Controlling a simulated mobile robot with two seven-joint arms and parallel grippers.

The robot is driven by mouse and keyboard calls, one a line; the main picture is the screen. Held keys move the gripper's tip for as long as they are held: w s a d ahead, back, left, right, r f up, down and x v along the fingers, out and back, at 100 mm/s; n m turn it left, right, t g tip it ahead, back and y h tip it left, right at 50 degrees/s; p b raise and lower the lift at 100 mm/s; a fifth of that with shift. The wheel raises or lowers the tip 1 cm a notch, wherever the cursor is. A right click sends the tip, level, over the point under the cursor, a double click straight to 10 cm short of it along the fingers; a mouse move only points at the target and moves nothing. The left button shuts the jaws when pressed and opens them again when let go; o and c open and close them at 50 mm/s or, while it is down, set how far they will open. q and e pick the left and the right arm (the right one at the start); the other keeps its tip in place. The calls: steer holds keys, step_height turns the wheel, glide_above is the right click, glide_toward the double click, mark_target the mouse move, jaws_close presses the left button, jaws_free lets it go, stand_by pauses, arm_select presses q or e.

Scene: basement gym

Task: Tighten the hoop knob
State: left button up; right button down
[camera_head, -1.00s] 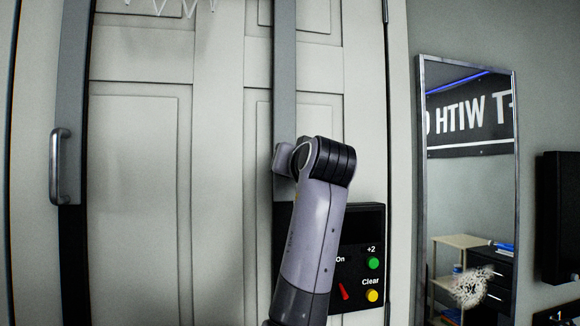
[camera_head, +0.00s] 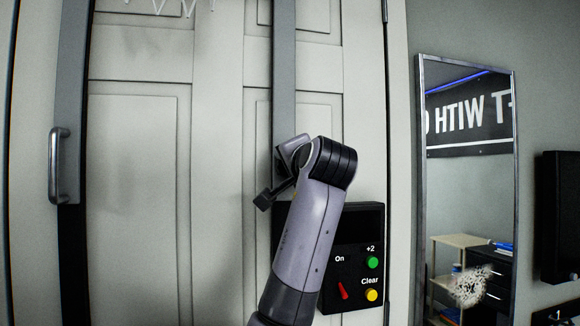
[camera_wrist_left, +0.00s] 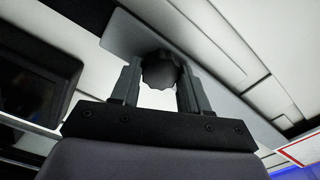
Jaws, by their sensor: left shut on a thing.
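The hoop knob (camera_wrist_left: 160,70) is dark and lobed. In the left wrist view it sits between the two fingers of my left gripper (camera_wrist_left: 159,78), against a grey metal strip (camera_wrist_left: 190,72). My left gripper is shut on it. In the head view my left arm rises from the bottom and the gripper (camera_head: 274,190) is at the grey upright strip (camera_head: 284,80), partly hidden by my wrist. I cannot make out the knob in the head view. My right gripper is in neither view.
A black control box (camera_head: 352,250) with a red switch, green button and yellow button is just right of my forearm. A panelled door with a metal handle (camera_head: 60,165) is behind. A mirror (camera_head: 468,190) stands at right. White net tips (camera_head: 175,6) hang at the top.

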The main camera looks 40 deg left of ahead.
arm_select(q)
steer(key=shift+f+m, duration=0.1)
steer(key=shift+m, duration=4.2)
steer(key=o, duration=1.1)
steer(key=shift+c, duration=0.2)
steer(key=b+v, duration=0.2)
steer(key=v, duration=0.5)
steer(key=shift+s, duration=0.1)
